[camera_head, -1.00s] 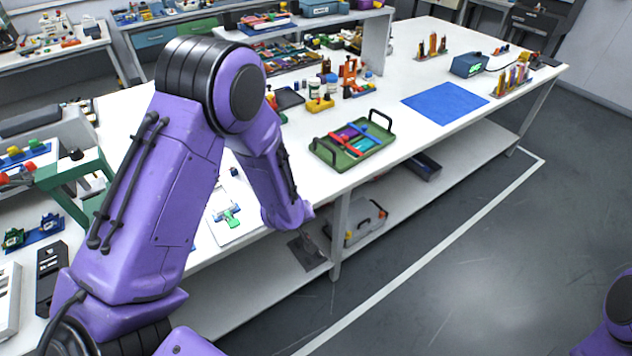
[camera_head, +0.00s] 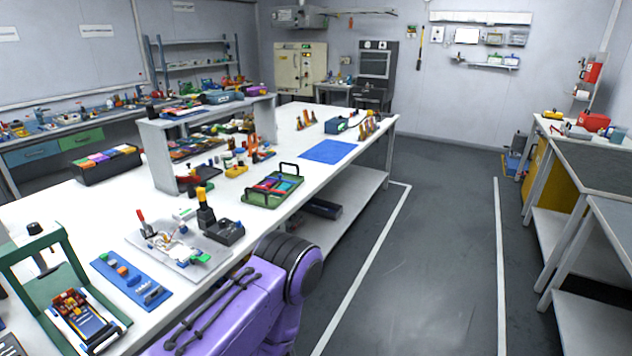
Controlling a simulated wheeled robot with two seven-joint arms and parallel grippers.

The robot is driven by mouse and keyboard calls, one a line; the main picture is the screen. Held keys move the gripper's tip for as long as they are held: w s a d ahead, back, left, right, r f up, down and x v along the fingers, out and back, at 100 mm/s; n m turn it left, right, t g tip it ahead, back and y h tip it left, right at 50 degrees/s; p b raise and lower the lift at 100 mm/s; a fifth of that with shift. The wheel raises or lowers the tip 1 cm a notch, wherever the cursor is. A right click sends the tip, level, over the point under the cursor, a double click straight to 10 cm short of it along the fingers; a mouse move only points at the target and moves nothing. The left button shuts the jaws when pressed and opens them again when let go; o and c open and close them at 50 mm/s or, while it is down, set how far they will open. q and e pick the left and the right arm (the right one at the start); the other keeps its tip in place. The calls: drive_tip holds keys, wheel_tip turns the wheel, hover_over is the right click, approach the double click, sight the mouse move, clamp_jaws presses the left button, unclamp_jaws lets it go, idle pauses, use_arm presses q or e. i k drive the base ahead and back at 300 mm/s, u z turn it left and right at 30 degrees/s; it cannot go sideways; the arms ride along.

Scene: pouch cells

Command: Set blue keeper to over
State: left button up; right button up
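The green tray (camera_head: 262,203) with black handles stands near the front edge of the long white bench. Small coloured pieces lie in it, red, blue and teal among them. They are too small here for me to tell which is the blue keeper or how it lies. My purple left arm shows at the bottom centre, in front of the bench, but its gripper is out of view. My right gripper is not in view.
A blue mat (camera_head: 327,151) lies on the bench beyond the tray. A white fixture plate (camera_head: 180,249), a blue strip (camera_head: 131,280) and a green frame (camera_head: 88,300) stand nearer. A shelf unit (camera_head: 158,158) rises behind. The floor to the right is open.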

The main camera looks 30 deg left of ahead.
sight(279, 175)
drive_tip(key=u, duration=0.5)
drive_tip(key=i, duration=0.3)
drive_tip(key=u, duration=0.25)
